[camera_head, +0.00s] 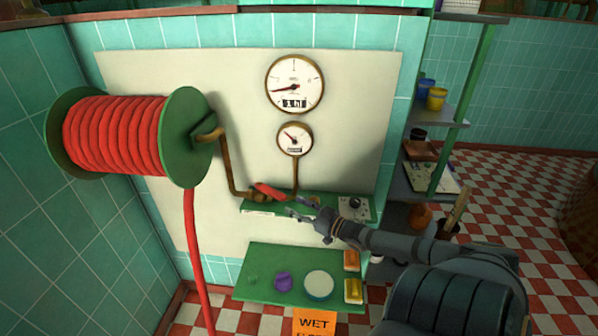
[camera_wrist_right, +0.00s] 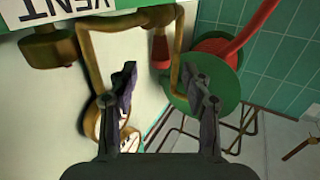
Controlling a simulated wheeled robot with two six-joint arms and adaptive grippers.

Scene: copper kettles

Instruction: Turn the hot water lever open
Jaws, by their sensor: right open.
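A red lever (camera_head: 268,190) sits on the brass pipe (camera_head: 229,165) just above the upper green shelf, below the gauges. In the right wrist view a red handle (camera_wrist_right: 160,48), apparently this lever, shows beyond and between my fingers. My right gripper (camera_head: 298,210) is just right of and slightly below the lever in the head view. Its two fingers (camera_wrist_right: 160,78) are spread apart with nothing between them. It appears apart from the lever. My left gripper is not in view.
A green reel (camera_head: 187,138) of red hose is on the left. Two round gauges (camera_head: 295,84) (camera_head: 295,139) are on the wall panel. A lower green shelf (camera_head: 262,262) holds several small items. An orange wet-floor sign (camera_head: 315,323) stands in front. A rack (camera_head: 438,115) is at right.

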